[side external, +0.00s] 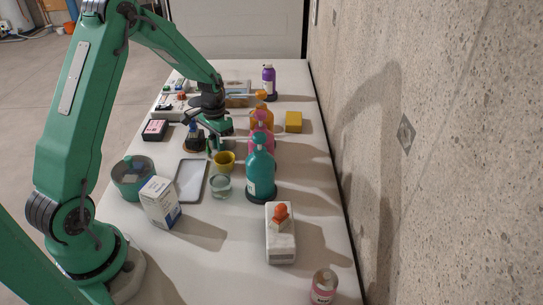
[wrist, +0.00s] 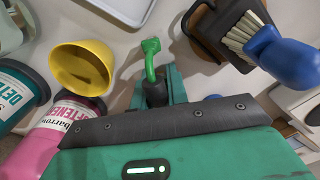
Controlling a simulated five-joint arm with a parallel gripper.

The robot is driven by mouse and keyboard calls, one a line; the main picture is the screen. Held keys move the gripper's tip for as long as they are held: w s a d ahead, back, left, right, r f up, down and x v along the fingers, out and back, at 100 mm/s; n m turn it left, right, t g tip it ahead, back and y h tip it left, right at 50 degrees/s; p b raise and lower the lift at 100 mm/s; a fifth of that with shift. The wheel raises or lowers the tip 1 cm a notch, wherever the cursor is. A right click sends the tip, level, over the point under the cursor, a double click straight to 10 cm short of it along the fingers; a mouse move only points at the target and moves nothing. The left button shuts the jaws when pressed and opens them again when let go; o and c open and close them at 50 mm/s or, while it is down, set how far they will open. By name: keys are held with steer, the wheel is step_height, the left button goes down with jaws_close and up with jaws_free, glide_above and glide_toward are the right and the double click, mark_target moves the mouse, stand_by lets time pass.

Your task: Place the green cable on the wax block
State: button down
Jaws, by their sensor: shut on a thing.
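The green cable (wrist: 151,47) shows in the wrist view, its bright green bent end sticking out past my gripper (wrist: 155,92). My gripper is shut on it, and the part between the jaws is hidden. In the side external view my gripper (side external: 217,138) is low over the table, left of the pink bottle and behind the yellow cup; the cable is too small to make out clearly there. A yellow block (side external: 293,122), which looks like the wax block, lies on the table right of the bottles, apart from my gripper. It is not visible in the wrist view.
A yellow cup (wrist: 80,68) and a blue-handled brush (wrist: 285,57) are close beside my gripper. The wall bounds the right; table right of the block is clear.

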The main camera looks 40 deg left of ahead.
steer(key=c, duration=1.4)
jaws_free()
steer(key=shift+f, duration=0.1)
step_height(320, 180, up, 12)
steer(key=shift+r, duration=0.15)
